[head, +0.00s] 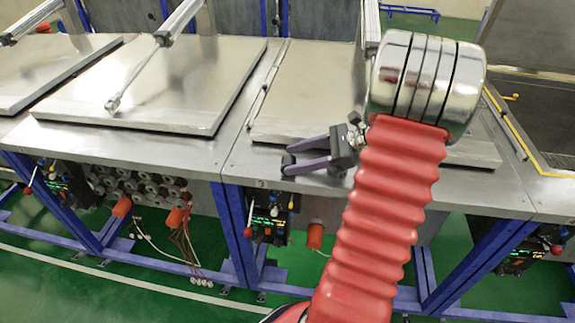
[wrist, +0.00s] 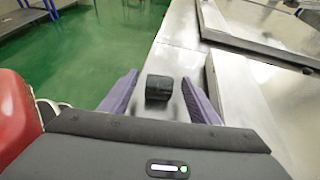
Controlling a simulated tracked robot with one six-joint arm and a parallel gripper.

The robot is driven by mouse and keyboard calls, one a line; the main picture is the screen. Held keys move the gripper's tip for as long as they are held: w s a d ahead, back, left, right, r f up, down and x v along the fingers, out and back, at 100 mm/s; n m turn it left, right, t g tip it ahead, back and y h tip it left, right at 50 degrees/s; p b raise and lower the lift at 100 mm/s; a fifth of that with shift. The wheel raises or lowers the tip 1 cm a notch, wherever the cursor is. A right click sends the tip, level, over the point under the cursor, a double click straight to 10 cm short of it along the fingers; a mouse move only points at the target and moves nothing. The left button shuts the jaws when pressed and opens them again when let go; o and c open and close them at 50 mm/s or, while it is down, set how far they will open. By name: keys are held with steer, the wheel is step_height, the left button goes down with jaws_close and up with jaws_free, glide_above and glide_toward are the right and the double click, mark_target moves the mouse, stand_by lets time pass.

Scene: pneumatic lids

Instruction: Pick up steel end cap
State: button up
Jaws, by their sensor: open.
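A small dark, shiny cylinder, which looks like the steel end cap (wrist: 159,88), sits on the bare metal ledge of the bench in the wrist view. It lies between the two purple fingers of my gripper (wrist: 160,77), with a gap on both sides. In the head view my gripper (head: 287,160) is low over the front edge of the bench, fingers pointing left and spread apart. A dark spot at the fingertips there (head: 287,160) seems to be the cap, too small to be sure. My gripper is open and holds nothing.
Flat metal lids (head: 160,85) lie on the bench, one close behind my gripper (head: 300,105). Pneumatic cylinder rods (head: 135,78) slope down to them. Grey cylindrical parts (head: 140,188) and control boxes (head: 268,215) sit below. The ledge drops to the green floor.

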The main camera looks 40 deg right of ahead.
mark_target(289, 160)
steer(key=shift+x, duration=1.3)
steer(key=shift+c, duration=0.5)
jaws_close()
steer(key=shift+r, duration=0.1)
step_height(289, 160, up, 10)
steer(key=shift+f, duration=0.1)
stand_by(0.3)
